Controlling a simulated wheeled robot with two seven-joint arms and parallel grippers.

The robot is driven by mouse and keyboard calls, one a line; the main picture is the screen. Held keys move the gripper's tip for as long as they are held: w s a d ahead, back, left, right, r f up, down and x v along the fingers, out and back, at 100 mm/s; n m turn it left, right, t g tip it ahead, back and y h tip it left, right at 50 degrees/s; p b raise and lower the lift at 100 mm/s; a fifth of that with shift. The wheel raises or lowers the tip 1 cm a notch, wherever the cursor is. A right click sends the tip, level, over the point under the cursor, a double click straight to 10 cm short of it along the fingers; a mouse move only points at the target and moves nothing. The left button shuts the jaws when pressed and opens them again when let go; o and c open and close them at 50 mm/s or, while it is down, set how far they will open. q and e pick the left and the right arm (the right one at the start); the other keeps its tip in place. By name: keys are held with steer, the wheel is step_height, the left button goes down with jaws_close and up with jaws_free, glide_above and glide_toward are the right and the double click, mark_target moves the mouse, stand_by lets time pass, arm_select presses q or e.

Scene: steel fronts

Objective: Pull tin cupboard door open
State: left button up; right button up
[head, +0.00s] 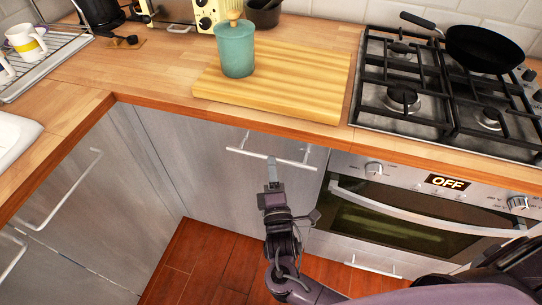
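The tin cupboard door (200,160) is a grey steel front under the worktop, left of the oven. It looks shut, flush with the fronts beside it. Its bar handle (243,152) runs across near the top of the door. My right gripper (271,160) reaches up from below, with its fingertips at the middle of the bar, overlapping it in the head view. The fingers are seen edge-on, so I cannot tell whether they are closed on the bar. My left gripper is not in view.
An oven (400,215) with its own handle stands right of the door, under a gas hob (405,120) with a black pan (485,48). Steel fronts (95,195) with bar handles meet at the left corner. A green canister (235,50) stands on a wooden board (320,95).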

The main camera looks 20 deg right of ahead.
steer(key=shift+x, duration=1.9)
steer(key=shift+a+f, duration=0.1)
steer(key=shift+a, duration=0.05)
jaws_close()
